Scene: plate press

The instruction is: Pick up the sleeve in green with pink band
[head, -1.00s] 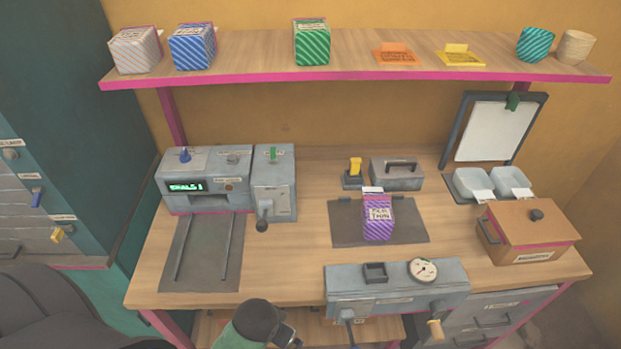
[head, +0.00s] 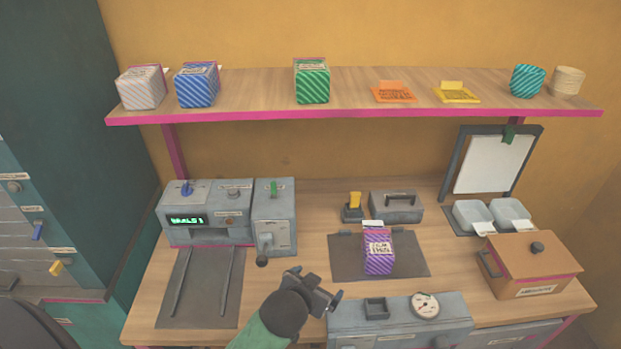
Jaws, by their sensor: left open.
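The green sleeve (head: 312,81) is a box with pale diagonal stripes and a pink edge along its top. It stands upright on the shelf, left of the middle. My left gripper (head: 324,303) is open and empty. It is over the front of the workbench, well below and in front of the shelf, apart from the sleeve. My right gripper is not in view.
White (head: 141,88) and blue (head: 197,86) striped boxes stand left on the shelf (head: 350,112); orange (head: 394,93) and yellow (head: 457,94) cards lie right. A purple box (head: 378,252) stands on a dark mat (head: 345,262). A grey machine (head: 207,229) stands left.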

